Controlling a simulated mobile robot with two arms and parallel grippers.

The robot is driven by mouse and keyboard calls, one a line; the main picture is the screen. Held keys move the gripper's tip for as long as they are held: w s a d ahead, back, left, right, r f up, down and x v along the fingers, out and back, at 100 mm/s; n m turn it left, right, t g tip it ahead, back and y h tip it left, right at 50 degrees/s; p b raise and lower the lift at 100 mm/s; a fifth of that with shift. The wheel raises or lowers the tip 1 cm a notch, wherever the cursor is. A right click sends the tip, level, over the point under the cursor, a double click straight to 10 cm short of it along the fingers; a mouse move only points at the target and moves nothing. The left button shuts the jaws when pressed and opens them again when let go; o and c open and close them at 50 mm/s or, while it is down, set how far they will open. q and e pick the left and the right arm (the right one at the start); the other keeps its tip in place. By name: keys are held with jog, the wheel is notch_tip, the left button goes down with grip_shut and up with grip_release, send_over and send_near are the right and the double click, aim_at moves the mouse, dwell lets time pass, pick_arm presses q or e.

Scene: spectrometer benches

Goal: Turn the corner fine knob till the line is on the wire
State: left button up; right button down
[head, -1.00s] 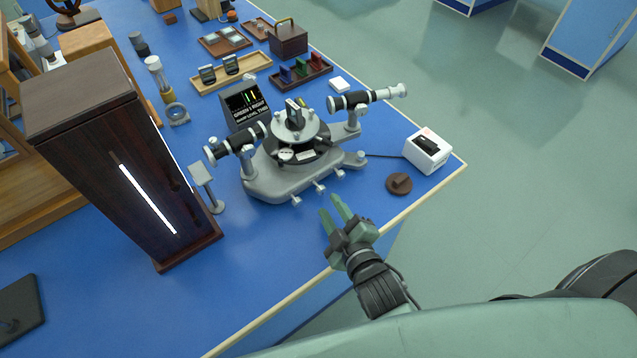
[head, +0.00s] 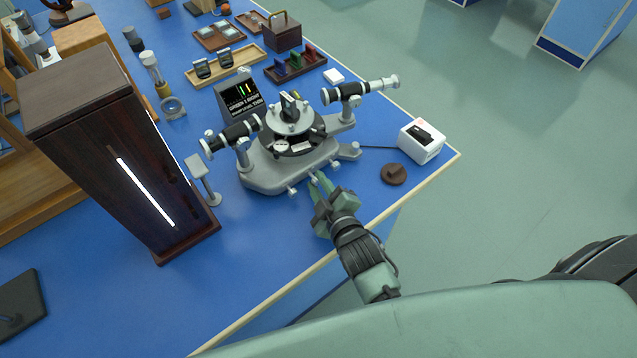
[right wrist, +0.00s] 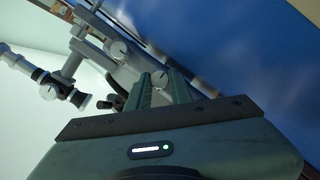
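The grey spectrometer (head: 268,180) stands on the blue bench, with a round table and two black-and-silver telescope tubes. Small silver knobs line its front edge: one at the left (head: 292,192), one to the right (head: 336,163) and a corner one (head: 356,150). My right gripper (head: 318,179) is at the front edge, between the left knob and the one to the right. In the right wrist view a knob (right wrist: 160,78) shows between its parted fingertips; contact cannot be told. A dark screen (head: 242,97) behind shows coloured vertical lines and small text. My left gripper is not in view.
A tall dark lamp housing (head: 100,180) with a bright slit stands at the left. A white switch box (head: 420,144) and a brown round piece (head: 394,174) lie to the right near the bench edge. Trays and blocks fill the back.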

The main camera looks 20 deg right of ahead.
jog(key=shift+r+m+p, duration=0.25)
jog(key=shift+m+p, duration=0.05)
jog(key=shift+p, duration=0.6)
jog(key=shift+m+g+y+p, duration=0.4)
jog(key=shift+m+p, duration=0.1)
jog(key=shift+p, duration=0.45)
jog(key=shift+d+m+y+p, duration=0.15)
jog(key=shift+m+y+p, duration=0.15)
jog(key=shift+m+p, duration=0.5)
jog(key=shift+f+m+g+y+p, duration=0.15)
jog(key=shift+m+g+y+p, duration=0.3)
jog(key=shift+p, duration=0.3)
jog(key=c, duration=1.5)
grip_release()
jog(key=shift+w, duration=0.1)
jog(key=shift+c, duration=0.2)
